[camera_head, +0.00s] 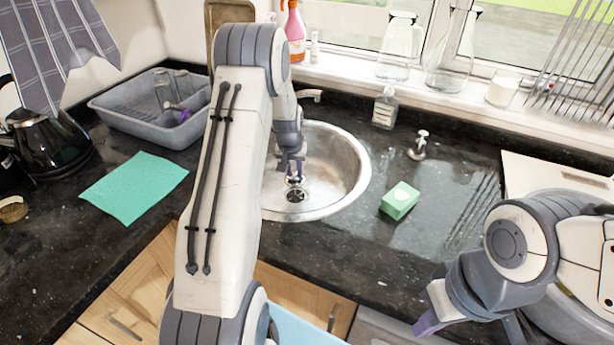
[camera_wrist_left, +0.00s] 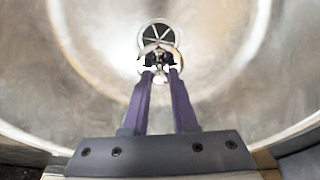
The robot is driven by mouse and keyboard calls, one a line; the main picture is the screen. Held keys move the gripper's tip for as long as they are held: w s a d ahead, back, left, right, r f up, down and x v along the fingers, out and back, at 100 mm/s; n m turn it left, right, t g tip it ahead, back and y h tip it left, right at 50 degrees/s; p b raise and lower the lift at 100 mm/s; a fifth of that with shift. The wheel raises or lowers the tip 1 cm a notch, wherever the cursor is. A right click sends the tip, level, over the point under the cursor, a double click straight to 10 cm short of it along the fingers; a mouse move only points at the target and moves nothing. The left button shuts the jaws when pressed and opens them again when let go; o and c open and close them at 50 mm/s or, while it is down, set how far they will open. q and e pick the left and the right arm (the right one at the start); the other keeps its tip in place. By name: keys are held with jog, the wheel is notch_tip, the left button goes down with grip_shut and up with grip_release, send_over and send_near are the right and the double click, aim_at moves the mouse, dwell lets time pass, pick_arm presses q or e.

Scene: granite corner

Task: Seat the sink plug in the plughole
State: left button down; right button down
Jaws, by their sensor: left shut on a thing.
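The round metal sink (camera_head: 345,165) is set into the dark worktop. My left gripper (camera_head: 293,168) reaches down into it, with purple fingers shut on the shiny sink plug (camera_head: 295,180). The plug also shows between the fingertips (camera_wrist_left: 160,72) in the left wrist view, partly hidden by them. The dark, spoked plughole (camera_head: 295,195) lies just below the plug in the head view. In the left wrist view the plughole (camera_wrist_left: 155,37) appears just beyond the plug. I cannot tell whether they touch. My right gripper (camera_head: 468,325) is open and empty at the lower right, partly cut off.
A green sponge (camera_head: 400,200) and a small metal fitting (camera_head: 419,145) stand right of the sink. A soap bottle (camera_head: 385,108) stands behind. A teal cloth (camera_head: 134,187) and a grey basin (camera_head: 150,108) are on the left.

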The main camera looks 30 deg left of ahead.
aim_at(294, 181)
dwell(0.3)
pick_arm(q)
jog(key=shift+s+d+b+x, duration=0.1)
jog(key=shift+s+b+x, duration=0.1)
jog(key=shift+b+x, duration=0.5)
jog(key=shift+s+d+b+x, duration=0.15)
jog(key=shift+b+x, duration=0.3)
jog(key=shift+x, duration=0.5)
jog(key=shift+s+a+b+x, duration=0.1)
jog(key=shift+s+b+x, duration=0.1)
jog(key=shift+b+x, duration=0.5)
jog(key=shift+f, duration=0.6)
jog(key=shift+b+x, duration=0.45)
jog(key=shift+x, duration=0.4)
jog(key=c, duration=0.6)
grip_release()
jog(key=shift+s+d, duration=0.15)
